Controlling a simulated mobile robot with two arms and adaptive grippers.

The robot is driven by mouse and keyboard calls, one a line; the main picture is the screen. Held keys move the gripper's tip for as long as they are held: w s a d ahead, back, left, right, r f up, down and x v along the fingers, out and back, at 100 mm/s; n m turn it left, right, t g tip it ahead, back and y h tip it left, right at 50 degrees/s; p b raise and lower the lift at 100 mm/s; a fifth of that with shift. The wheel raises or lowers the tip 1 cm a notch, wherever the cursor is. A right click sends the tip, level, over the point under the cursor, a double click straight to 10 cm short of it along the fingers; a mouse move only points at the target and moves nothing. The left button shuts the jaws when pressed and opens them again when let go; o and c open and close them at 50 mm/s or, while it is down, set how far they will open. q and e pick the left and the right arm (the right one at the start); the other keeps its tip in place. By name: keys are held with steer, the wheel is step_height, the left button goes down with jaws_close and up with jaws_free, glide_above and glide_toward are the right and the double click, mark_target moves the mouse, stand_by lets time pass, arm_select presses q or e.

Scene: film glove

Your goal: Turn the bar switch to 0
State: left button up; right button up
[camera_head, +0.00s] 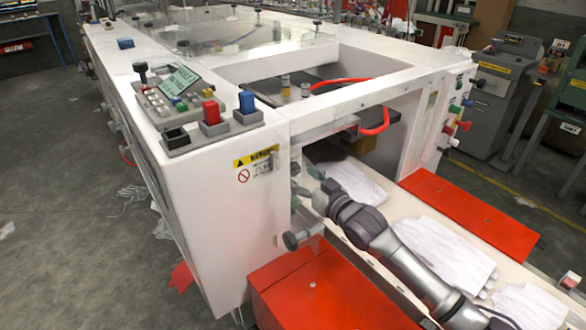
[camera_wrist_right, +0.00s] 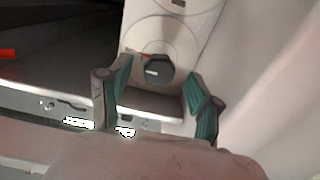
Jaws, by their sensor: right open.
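The bar switch (camera_wrist_right: 159,71) is a dark knob on a pale round plate, seen in the right wrist view at the upper middle. A small light mark shows on the left of its face, and a small red mark lies on the plate at its upper left. My right gripper (camera_wrist_right: 160,80) is open, with one green-padded finger on each side of the knob. Gaps show between the fingers and the knob. In the head view my right gripper (camera_head: 312,188) reaches into the machine's front opening, and the switch cannot be made out there. My left gripper is not in view.
The white machine (camera_head: 215,160) surrounds the gripper, with a control panel (camera_head: 180,98) on top and a dark knob (camera_head: 291,240) below. White gloves (camera_head: 445,248) lie on the conveyor under my arm. Red covers (camera_head: 470,208) flank it.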

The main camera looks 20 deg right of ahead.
steer(key=shift+x, duration=1.9)
steer(key=c, duration=1.2)
steer(key=shift+o, duration=0.2)
